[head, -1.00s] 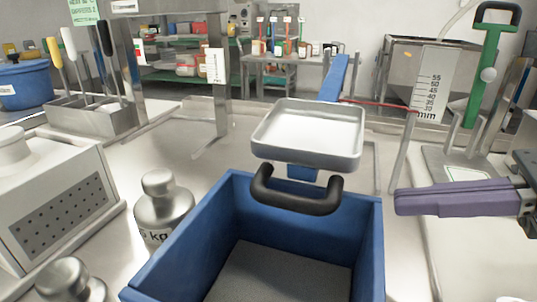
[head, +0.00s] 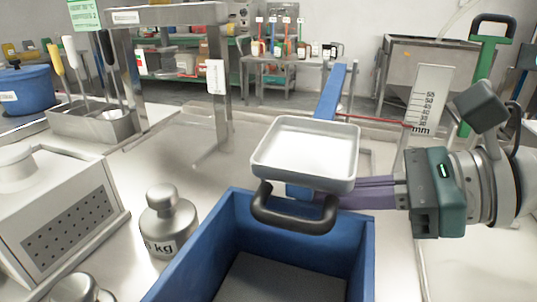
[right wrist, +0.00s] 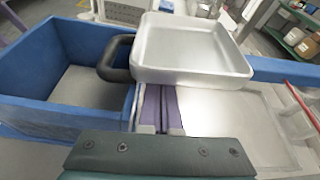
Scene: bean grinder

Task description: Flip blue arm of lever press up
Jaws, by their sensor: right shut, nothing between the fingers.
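The blue arm (head: 330,90) of the lever press shows as a flat blue bar behind a shallow metal tray (head: 306,152). A blue part also shows just under the tray, beside the black handle (head: 294,212). In the right wrist view the blue arm (right wrist: 280,70) runs out to the right of the tray (right wrist: 190,50). My right gripper (head: 364,192) has its purple fingers together, pointing left, with the tips under the tray's right side. In the right wrist view the fingers (right wrist: 160,97) reach under the tray's edge; contact cannot be told. My left gripper is not in view.
A blue open box (head: 222,245) stands in front of the tray, with a metal weight (head: 168,222) left of it. A perforated metal box (head: 60,215) is at far left. A ruler plate (head: 428,100) and thin red rod (head: 375,119) are behind my right gripper.

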